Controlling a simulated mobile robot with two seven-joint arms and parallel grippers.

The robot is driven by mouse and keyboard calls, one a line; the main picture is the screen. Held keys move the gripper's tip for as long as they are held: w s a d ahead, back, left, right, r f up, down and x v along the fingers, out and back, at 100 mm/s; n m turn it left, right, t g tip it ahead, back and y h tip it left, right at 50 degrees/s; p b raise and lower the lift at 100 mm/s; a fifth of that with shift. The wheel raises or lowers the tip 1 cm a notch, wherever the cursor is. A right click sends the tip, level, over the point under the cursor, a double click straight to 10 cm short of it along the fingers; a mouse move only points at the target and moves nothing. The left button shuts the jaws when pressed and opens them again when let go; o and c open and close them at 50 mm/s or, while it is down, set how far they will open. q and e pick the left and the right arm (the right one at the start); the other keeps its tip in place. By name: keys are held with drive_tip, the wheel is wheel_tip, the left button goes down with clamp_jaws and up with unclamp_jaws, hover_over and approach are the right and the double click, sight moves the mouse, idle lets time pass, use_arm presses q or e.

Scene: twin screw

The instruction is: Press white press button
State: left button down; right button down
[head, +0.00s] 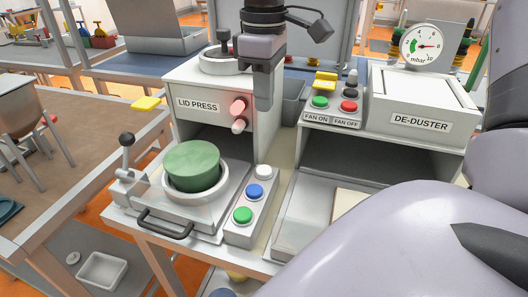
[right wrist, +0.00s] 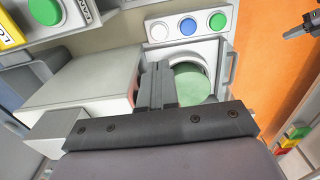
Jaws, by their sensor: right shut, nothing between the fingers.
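The white press button (head: 264,172) is the far one of three round buttons on a grey panel beside the lid press. It also shows at the top of the right wrist view (right wrist: 159,30). My right gripper (head: 263,103) points down in front of the lid press, above and beyond the white button and apart from it. Its fingers (right wrist: 156,68) are together with nothing between them. A dark part at the top right edge of the right wrist view may be my left gripper (right wrist: 302,24); its jaws cannot be made out.
Blue (head: 255,191) and green (head: 243,215) buttons sit nearer on the same panel. The lid press (head: 190,92) stands behind, with a green round piece (head: 192,165) in a white ring at left. The de-duster (head: 420,105) and fan buttons (head: 320,102) are at right.

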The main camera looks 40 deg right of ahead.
sight(265, 169)
drive_tip(key=shift+f, duration=0.1)
use_arm(q)
drive_tip(key=shift+f+b, duration=0.6)
drive_tip(key=shift+f, duration=0.05)
use_arm(e)
wheel_tip(265, 169, down, 14)
drive_tip(key=shift+r, duration=0.1)
use_arm(q)
drive_tip(key=shift+r, duration=0.1)
use_arm(e)
drive_tip(key=shift+d, duration=0.1)
